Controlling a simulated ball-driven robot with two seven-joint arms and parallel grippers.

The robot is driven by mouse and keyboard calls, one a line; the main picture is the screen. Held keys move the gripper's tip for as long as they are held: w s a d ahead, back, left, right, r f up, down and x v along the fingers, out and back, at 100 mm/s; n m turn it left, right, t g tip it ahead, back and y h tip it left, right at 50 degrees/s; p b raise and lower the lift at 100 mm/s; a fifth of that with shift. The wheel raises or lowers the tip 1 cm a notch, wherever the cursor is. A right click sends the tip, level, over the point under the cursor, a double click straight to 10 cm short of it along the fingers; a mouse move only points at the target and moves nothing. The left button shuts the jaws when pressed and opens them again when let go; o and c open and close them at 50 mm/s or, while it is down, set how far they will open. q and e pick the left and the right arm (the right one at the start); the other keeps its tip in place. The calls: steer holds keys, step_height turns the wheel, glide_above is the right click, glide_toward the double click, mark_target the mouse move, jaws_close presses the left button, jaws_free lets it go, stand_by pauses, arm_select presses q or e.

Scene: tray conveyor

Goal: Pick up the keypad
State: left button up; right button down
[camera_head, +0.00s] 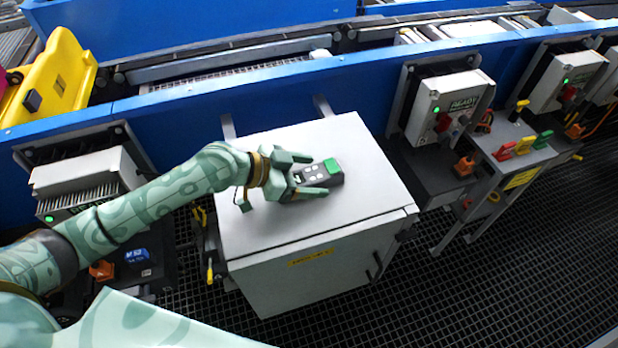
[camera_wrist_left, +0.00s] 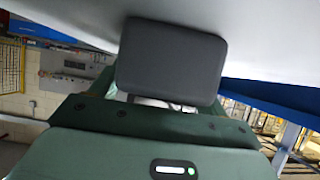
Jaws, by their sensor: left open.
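The keypad (camera_head: 336,173) is a small dark grey box with light buttons and a green part on top. It lies on the light grey top of the cabinet (camera_head: 270,220) in the head view. My left gripper (camera_head: 318,174) reaches it from the left, open, with a finger along each long side of the keypad. Whether the fingers touch it, I cannot tell. The gripper hides the keypad's left end. In the left wrist view a dark grey rounded block (camera_wrist_left: 172,62) fills the middle; I cannot tell whether it is the keypad. My right gripper is not in view.
A blue conveyor frame (camera_head: 290,95) runs behind the cabinet. A small dark item (camera_head: 323,105) is at the cabinet's back edge. A yellow bin (camera_head: 55,75) stands at the far left. White control boxes (camera_head: 450,105) are at right. The cabinet's front top is clear.

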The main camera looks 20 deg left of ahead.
arm_select(q)
steer(key=shift+w+d+f, duration=0.1)
steer(key=shift+c, duration=0.2)
steer(key=c, duration=1.3)
